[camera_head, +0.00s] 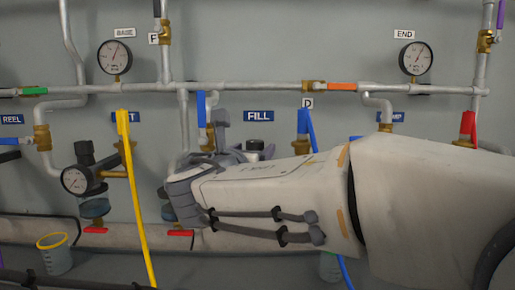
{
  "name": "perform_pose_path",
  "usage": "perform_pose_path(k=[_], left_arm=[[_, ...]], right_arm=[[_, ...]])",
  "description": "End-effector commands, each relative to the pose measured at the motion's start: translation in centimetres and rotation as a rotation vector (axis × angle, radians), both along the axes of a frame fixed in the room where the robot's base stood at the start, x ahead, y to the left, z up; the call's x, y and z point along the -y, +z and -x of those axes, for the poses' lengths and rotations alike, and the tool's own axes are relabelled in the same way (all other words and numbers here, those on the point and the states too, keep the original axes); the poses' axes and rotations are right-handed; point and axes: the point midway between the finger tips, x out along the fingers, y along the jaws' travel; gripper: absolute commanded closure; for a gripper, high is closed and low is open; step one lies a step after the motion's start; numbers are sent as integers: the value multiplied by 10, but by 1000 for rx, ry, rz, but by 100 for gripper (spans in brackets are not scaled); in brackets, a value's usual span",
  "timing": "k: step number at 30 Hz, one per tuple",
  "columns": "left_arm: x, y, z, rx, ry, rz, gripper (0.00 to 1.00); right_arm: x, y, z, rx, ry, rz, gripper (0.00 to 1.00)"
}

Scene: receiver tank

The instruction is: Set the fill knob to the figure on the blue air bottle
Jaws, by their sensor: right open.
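The black fill knob (260,144) shows just under the blue FILL sign (258,115), its lower part hidden behind my right arm. My right gripper (222,138) is open, reaching in from the right, with its fingers to the left of the knob. The wrist and fingers overlap, so I cannot tell whether a finger touches anything. The blue air bottle and its figure are not in view. No scale on the fill knob can be read from here. My left gripper is not in view.
A blue valve handle (201,109) stands close beside the gripper. A yellow hose (135,195) hangs to the left and a blue hose (313,132) to the right. Another regulator (76,180) sits at left. Gauges labelled BASE (115,57) and END (415,58) are above.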

Motion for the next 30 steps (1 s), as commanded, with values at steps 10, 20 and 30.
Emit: perform_pose_path(k=[10, 20, 30], left_arm=[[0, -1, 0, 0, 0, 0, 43], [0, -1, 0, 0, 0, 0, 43], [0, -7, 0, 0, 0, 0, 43]], right_arm=[[11, 1, -4, 1, -10, -1, 22], [12, 0, -4, 0, -12, -1, 100], [12, -1, -5, 1, 46, -3, 100]])
